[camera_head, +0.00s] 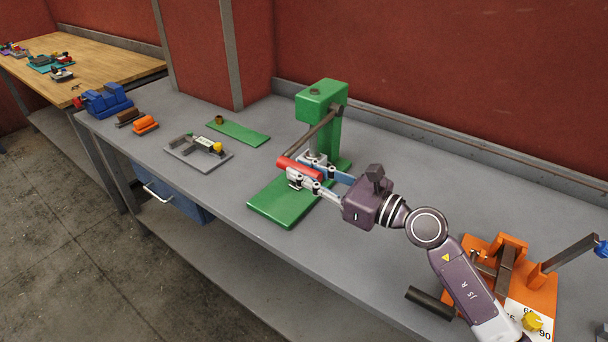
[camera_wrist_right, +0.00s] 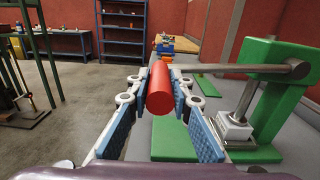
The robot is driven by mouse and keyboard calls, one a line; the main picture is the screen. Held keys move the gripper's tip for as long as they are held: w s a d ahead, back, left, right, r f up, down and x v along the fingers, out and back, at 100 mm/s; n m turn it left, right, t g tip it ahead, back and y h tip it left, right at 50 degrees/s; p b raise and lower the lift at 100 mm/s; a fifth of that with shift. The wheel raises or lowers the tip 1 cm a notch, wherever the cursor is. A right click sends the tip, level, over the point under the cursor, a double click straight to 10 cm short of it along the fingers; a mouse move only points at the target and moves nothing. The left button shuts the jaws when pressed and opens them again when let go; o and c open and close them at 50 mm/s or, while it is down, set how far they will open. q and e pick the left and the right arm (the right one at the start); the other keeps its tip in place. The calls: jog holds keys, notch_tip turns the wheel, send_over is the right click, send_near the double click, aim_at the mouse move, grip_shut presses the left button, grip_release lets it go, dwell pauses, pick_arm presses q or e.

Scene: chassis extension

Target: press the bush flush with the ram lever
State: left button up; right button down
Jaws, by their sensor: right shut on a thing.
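The green arbor press (camera_head: 329,112) stands on the grey bench, with its green base reaching toward the bench's front. Its grey ram lever (camera_head: 322,131) slopes down toward the front and ends in a red handle (camera_head: 299,168). My right gripper (camera_head: 298,174) is shut on this handle; the wrist view shows the red handle (camera_wrist_right: 161,88) between the blue-padded fingers. Beneath the ram, a pale block (camera_wrist_right: 235,128) sits on the press base. I cannot make out the bush there. My left gripper is not in view.
A green plate with a small brown ring (camera_head: 219,119) lies left of the press. Further left are a grey tray with tools (camera_head: 184,155), an orange block (camera_head: 145,124) and a blue vise (camera_head: 106,99). An orange fixture (camera_head: 497,257) and dark bar (camera_head: 430,303) lie at right.

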jog(key=shift+f, duration=0.45)
jog(key=shift+f, duration=0.1)
jog(key=c, duration=1.7)
grip_release()
jog(key=shift+d, duration=0.1)
jog(key=shift+c, duration=0.2)
jog(key=v, duration=1.2)
